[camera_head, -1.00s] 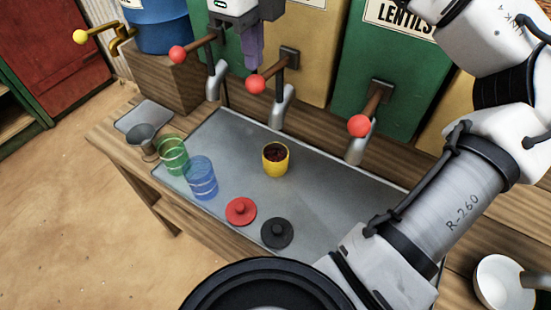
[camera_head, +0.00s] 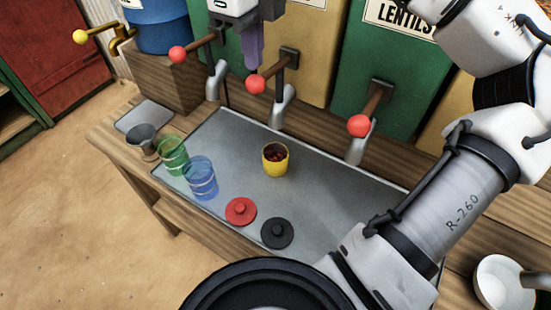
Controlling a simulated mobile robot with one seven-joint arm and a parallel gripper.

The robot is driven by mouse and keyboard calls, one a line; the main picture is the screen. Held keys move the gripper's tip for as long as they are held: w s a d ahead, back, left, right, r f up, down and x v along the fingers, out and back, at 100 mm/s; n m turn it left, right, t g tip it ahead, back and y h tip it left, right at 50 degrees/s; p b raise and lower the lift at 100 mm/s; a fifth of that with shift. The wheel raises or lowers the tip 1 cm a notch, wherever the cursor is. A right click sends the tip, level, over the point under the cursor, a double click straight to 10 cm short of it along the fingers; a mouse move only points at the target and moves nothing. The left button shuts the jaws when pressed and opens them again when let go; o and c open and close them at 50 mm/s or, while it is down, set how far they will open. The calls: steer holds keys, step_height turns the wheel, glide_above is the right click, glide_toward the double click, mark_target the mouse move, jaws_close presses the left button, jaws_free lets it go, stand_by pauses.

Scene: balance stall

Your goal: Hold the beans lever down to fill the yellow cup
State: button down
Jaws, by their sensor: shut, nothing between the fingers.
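The yellow cup (camera_head: 275,168) stands upright on the metal tray, just in front of the middle spout (camera_head: 283,107), with dark red-brown beans inside. The middle lever (camera_head: 270,74), with a red ball end (camera_head: 256,84), comes out of the yellow dispenser (camera_head: 306,55). My gripper (camera_head: 254,66) is shut and empty, its purple fingers pointing down just above and behind that ball. I cannot tell whether they touch the lever. The dispenser's label is cut off at the top edge, so its word cannot be read.
Other red-ball levers stand left (camera_head: 177,54) and right (camera_head: 358,125); the right one is on the green LENTILS dispenser (camera_head: 385,75). Green (camera_head: 172,155) and blue (camera_head: 200,179) cups, a red lid (camera_head: 241,211) and a black lid (camera_head: 277,232) sit on the tray (camera_head: 325,190). My arm covers the right side.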

mark_target(255, 76)
step_height(255, 76, down, 5)
steer(key=b, duration=0.3)
steer(key=shift+b, duration=0.4)
stand_by(1.7)
step_height(255, 76, up, 5)
steer(key=p, duration=0.4)
steer(key=shift+r, duration=0.2)
steer(key=shift+f, duration=0.2)
